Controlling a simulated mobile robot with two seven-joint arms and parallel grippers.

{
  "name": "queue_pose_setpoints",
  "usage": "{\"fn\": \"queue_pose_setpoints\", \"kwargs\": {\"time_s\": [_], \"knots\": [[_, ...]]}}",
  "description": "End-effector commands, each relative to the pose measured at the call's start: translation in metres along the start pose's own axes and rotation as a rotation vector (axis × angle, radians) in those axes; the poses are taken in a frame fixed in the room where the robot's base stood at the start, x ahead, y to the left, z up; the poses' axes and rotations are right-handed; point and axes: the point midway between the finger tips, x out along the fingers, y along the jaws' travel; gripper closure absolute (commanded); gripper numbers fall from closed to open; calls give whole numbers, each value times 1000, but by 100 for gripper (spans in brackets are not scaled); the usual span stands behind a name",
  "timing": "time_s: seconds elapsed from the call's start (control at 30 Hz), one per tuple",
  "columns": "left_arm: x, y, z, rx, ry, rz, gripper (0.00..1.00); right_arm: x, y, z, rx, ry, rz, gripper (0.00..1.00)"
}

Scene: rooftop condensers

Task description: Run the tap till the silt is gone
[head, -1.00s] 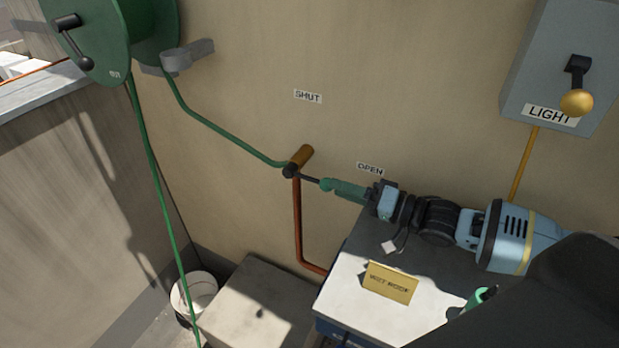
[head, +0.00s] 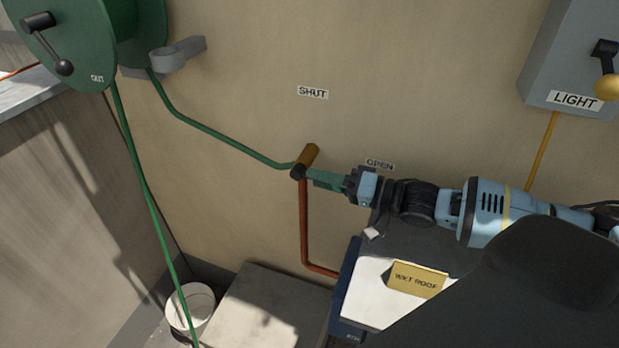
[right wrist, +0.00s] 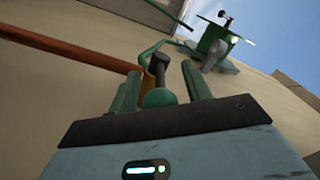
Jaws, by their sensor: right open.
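The brass tap (head: 309,155) is on the wall above a copper pipe (head: 303,225). Its dark lever with a green ball knob (right wrist: 158,97) points right, just below the OPEN label (head: 380,165); the SHUT label (head: 313,92) is above. My right gripper (head: 322,178) is open at the lever, its green fingers on either side of the knob with a gap. A green hose (head: 225,137) runs from the tap to the reel (head: 75,40), and down to a white bucket (head: 190,306). The bucket's inside is mostly hidden; I see no water. My left gripper is not in view.
A bench with a white top carries a WET ROOF sign (head: 417,280) below my right arm. A pale block (head: 265,310) stands beside the bucket. A grey LIGHT box (head: 575,60) with a lever is at upper right. The wall between the labels is clear.

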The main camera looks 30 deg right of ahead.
Motion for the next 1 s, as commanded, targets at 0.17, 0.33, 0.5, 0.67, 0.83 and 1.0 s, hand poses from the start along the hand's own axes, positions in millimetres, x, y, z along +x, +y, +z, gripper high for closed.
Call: {"fn": "queue_pose_setpoints", "kwargs": {"time_s": [0.17,0.33,0.5,0.67,0.83,1.0], "knots": [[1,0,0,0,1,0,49,0,0,-1,-1,0,0,51],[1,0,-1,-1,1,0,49,0,0,-1,-1,1,-1,51],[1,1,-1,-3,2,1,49,0,0,-1,-1,1,0,68],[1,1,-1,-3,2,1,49,0,0,-1,-1,0,0,89],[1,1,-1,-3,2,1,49,0,0,-1,0,0,0,100],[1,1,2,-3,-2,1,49,-1,2,-3,-2,-3,3,100]]}}
